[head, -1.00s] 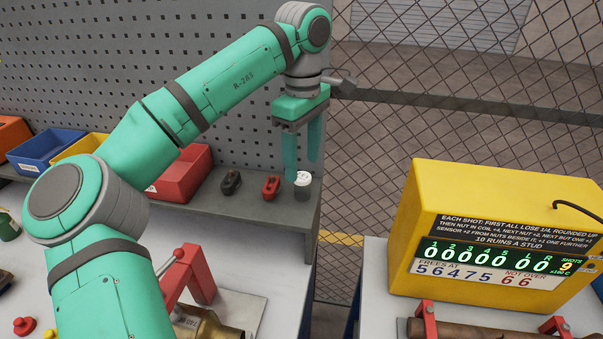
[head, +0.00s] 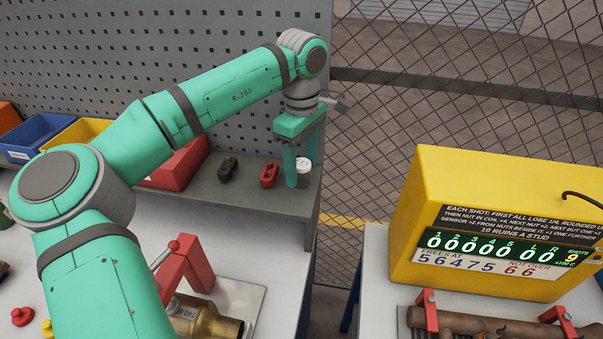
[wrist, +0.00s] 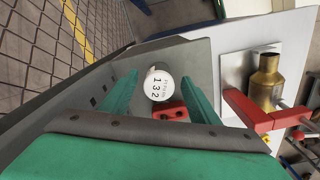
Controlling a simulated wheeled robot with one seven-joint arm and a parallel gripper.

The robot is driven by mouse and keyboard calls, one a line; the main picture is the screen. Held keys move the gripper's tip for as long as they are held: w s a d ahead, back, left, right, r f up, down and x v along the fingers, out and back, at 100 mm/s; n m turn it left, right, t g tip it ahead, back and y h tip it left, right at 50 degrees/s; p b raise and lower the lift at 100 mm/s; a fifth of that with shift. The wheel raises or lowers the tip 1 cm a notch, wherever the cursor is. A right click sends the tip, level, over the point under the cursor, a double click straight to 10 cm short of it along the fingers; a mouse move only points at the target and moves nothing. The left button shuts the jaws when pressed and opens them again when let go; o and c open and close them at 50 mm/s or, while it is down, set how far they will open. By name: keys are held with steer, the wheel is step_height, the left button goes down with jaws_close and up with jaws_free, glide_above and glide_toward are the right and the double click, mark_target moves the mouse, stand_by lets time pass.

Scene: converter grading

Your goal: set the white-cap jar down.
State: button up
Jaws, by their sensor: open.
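The white-cap jar (head: 303,172) stands upright on the grey shelf (head: 240,202) near its right end. In the wrist view its white cap (wrist: 159,86) shows printed text and the number 132. My gripper (head: 303,178) points down at the jar, with its fingers lowered on either side of it. In the wrist view my gripper (wrist: 158,85) is open, with a gap between each green finger and the jar. Part of the jar is hidden behind a finger in the head view.
A red clip-like part (head: 269,175) and a dark one (head: 228,168) stand left of the jar. The red part also shows close by in the wrist view (wrist: 172,112). The pegboard (head: 200,60) rises behind, and a red clamp (head: 185,275) stands on the table below.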

steer(key=shift+f, duration=1.15)
steer(key=shift+w, duration=0.1)
steer(key=c, duration=1.3)
steer(key=shift+r, duration=0.15)
